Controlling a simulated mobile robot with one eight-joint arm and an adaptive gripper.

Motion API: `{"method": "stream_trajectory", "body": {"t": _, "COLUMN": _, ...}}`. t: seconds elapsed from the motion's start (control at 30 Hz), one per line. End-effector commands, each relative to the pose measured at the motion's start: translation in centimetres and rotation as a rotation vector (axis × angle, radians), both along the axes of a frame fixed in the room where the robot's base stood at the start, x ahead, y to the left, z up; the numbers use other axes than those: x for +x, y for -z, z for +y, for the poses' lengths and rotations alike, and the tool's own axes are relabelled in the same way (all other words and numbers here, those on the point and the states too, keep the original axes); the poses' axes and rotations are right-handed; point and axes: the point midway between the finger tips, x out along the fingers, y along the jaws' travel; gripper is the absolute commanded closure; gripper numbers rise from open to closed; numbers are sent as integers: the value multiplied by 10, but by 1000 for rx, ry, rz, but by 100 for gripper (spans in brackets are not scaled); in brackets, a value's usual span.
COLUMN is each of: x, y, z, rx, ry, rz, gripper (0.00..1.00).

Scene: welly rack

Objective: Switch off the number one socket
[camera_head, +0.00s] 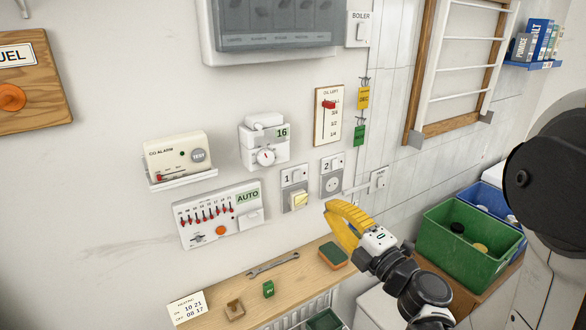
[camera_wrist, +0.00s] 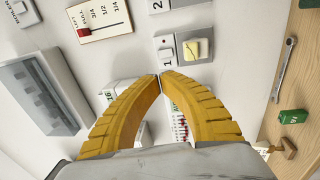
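The number one socket (camera_head: 287,198) is a grey wall plate with a "1" label, a white part at its top and a pale yellow square part (camera_head: 300,199) below. In the wrist view the "1" plate (camera_wrist: 178,45) and its yellow part (camera_wrist: 197,48) lie just beyond the fingertips. My gripper (camera_head: 329,205) has yellow ribbed fingers, right of and slightly below this plate in the head view. In the wrist view its fingertips (camera_wrist: 161,77) meet with nothing between them. They appear apart from the socket; the exact gap is unclear.
The "2" socket (camera_head: 332,185) is close on the right. The AUTO timer panel (camera_head: 216,216) and dial unit (camera_head: 264,148) are left. Below is a wooden shelf (camera_head: 245,293) with a spanner (camera_head: 273,264) and sponge (camera_head: 333,256). A green crate (camera_head: 450,241) stands right.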

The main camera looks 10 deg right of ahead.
Motion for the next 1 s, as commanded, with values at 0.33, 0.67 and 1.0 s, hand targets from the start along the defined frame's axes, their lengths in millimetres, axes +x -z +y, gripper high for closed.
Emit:
{"method": "stream_trajectory", "body": {"t": 0.33, "x": 7, "y": -1, "z": 2, "rx": 2, "ry": 1, "rz": 0, "gripper": 100}}
{"method": "stream_trajectory", "body": {"t": 0.67, "x": 66, "y": -8, "z": 22, "rx": 4, "ry": -2, "rz": 0, "gripper": 100}}
{"method": "stream_trajectory", "body": {"t": 1.0, "x": 121, "y": -15, "z": 39, "rx": 3, "ry": 2, "rz": 0, "gripper": 100}}
